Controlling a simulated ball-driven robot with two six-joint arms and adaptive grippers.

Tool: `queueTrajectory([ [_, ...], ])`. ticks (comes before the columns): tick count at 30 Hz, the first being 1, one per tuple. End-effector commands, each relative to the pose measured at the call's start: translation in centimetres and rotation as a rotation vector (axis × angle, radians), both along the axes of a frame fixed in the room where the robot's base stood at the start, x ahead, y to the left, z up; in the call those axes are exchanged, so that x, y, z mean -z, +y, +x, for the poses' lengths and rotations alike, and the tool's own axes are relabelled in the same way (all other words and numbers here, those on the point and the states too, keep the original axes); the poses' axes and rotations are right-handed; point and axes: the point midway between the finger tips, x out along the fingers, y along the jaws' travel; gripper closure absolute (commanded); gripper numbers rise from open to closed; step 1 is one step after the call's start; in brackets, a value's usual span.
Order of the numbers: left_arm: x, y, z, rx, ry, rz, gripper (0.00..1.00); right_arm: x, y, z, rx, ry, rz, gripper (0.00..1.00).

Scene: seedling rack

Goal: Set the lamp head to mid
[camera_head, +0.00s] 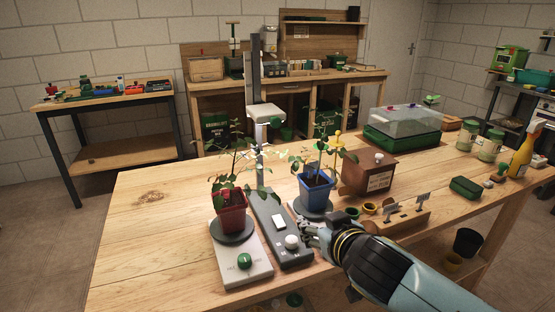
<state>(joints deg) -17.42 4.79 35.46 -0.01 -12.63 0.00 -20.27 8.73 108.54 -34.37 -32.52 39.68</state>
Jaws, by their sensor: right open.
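The lamp stands on a dark base (284,246) with a pale rocker and a white knob, near the front middle of the table. Its tall dark post (256,62) rises behind the plants. The white lamp head (265,110) sits roughly halfway up the post, with a green knob (276,121) at its front right. My right gripper (308,228) is open and empty, low over the table, just right of the lamp base's white knob. It is well below and in front of the lamp head. Its fingertips are small and partly hidden. My left gripper is out of view.
A red pot (231,216) with a seedling stands on a grey base with a green knob (245,261), left of the lamp base. A blue pot (316,190) with a seedling stands right of it. A wooden box (368,174) stands farther right. The table's left side is clear.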

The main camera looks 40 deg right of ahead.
Motion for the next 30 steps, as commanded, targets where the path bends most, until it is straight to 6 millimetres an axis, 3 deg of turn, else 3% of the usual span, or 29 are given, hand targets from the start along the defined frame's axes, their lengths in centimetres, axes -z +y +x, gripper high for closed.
queueTrajectory([
  [1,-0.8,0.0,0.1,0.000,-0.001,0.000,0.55,-4.6,0.1,1.7,-0.011,-0.117,-0.005,0.53],
  [3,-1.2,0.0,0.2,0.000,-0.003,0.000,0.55,-9.6,0.7,3.2,-0.034,-0.258,-0.003,0.53],
  [6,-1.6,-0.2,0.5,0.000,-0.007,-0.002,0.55,-14.5,1.5,4.2,-0.069,-0.394,0.005,0.53],
  [9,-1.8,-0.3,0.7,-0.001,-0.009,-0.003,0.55,-16.8,1.9,4.7,-0.091,-0.457,0.008,0.53],
  [14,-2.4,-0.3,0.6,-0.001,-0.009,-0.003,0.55,-17.4,1.6,6.4,-0.096,-0.471,0.010,0.53],
  [24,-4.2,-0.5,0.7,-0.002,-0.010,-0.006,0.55,-17.4,0.1,12.8,-0.095,-0.469,0.010,0.53],
  [30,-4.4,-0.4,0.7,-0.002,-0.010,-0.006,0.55,-17.2,-0.4,14.8,-0.096,-0.468,0.011,0.53],
])
